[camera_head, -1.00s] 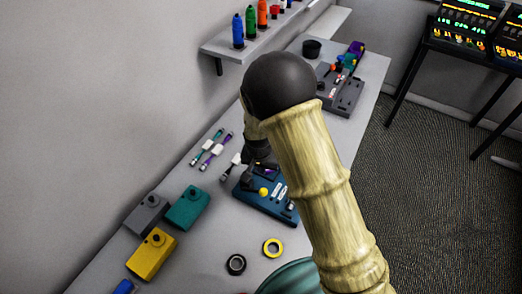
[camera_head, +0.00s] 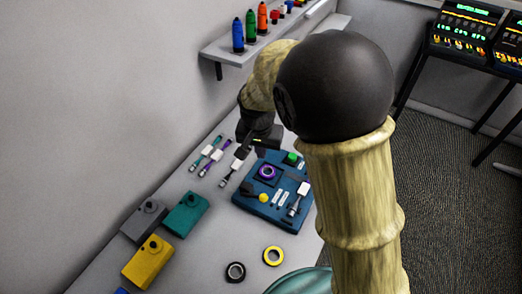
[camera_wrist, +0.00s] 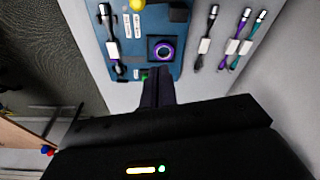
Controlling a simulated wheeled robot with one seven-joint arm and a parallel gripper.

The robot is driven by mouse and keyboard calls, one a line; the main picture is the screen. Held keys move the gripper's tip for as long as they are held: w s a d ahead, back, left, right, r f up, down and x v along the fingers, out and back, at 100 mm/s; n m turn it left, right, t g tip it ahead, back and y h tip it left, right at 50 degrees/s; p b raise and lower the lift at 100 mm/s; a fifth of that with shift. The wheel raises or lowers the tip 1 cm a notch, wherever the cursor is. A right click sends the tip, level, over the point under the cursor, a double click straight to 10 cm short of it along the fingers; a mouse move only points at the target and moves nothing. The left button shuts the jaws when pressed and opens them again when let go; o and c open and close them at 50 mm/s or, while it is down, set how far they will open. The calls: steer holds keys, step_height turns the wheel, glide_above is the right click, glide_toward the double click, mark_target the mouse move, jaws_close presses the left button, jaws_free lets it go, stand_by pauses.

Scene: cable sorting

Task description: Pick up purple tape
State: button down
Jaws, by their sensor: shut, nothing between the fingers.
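The purple tape (camera_head: 267,172) is a small purple ring around a dark centre, on a dark square spot of the blue board (camera_head: 258,208). In the wrist view the purple tape (camera_wrist: 153,52) lies just beyond my fingertips, at the top middle, on the blue board (camera_wrist: 135,67). My gripper (camera_head: 241,154) is above the table beyond the board's far left edge. In the wrist view my gripper (camera_wrist: 158,72) has its fingers together, pointing toward the tape with nothing between them. I cannot tell the height of the fingertips over the board.
Several labelled cables (camera_head: 213,155) lie left of the board. Grey, teal (camera_head: 186,212) and yellow (camera_head: 149,262) boxes stand at the near left. A shelf (camera_head: 225,52) with bottles hangs above.

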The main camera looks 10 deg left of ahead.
steer(key=s+d, duration=0.5)
steer(key=d, duration=0.7)
steer(key=s+d+r, duration=0.1)
steer(key=s+d, duration=0.5)
steer(key=d, duration=0.6)
steer(key=shift+d+n+t, duration=0.25)
steer(key=shift+n+t, duration=0.05)
steer(key=shift+n, duration=0.1)
steer(key=shift+r, duration=0.1)
